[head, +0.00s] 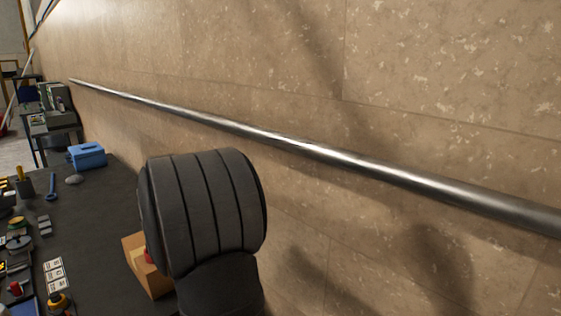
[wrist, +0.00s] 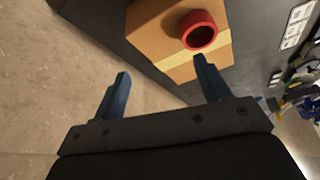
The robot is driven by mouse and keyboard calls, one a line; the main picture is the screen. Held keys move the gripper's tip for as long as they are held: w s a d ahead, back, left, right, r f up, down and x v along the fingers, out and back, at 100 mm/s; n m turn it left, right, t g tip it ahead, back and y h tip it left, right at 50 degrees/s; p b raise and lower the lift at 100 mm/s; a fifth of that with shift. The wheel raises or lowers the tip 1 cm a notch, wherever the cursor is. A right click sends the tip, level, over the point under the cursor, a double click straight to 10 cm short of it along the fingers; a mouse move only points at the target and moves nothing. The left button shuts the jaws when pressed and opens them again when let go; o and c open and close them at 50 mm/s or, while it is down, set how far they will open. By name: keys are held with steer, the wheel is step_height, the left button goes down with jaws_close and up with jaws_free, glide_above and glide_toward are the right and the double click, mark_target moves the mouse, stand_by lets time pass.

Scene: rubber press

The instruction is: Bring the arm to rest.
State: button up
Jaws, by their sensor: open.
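My gripper (wrist: 160,70) is open and empty in the wrist view, its two blue fingers wide apart. A cardboard box (wrist: 150,30) with a yellow tape strip sits on the dark table beyond the fingers. A red ring (wrist: 200,30) rests on top of the box, near the tip of the right finger; I cannot tell whether they touch. In the head view my dark arm covers most of the box (head: 153,282), and only a sliver of the red ring (head: 148,257) shows. My gripper is hidden in the head view.
A metal rail (head: 300,147) runs along the tiled wall on the right. The dark table (head: 105,205) holds a blue box (head: 87,155), a blue wrench (head: 51,187), white cards (head: 55,274) and several tools at the left. Bare tabletop lies between these and the cardboard box.

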steer(key=d+r, duration=0.3)
steer(key=d, duration=0.2)
steer(key=shift+m+h, duration=0.3)
steer(key=shift+m, duration=0.6)
steer(key=w+a+f, duration=0.2)
steer(key=a, duration=0.6)
steer(key=w+a+f, duration=0.2)
steer(key=w+a, duration=0.1)
steer(key=a, duration=0.6)
steer(key=w+a+f, duration=0.2)
steer(key=a+f, duration=0.1)
steer(key=a, duration=0.5)
steer(key=shift+w+a, duration=0.15)
steer(key=shift+w, duration=0.15)
steer(key=s+a+f, duration=0.1)
steer(key=a+f, duration=0.3)
steer(key=a, duration=0.4)
steer(key=shift+s+a+f+m, duration=0.15)
steer(key=shift+s+a+m, duration=0.1)
steer(key=shift+m, duration=0.15)
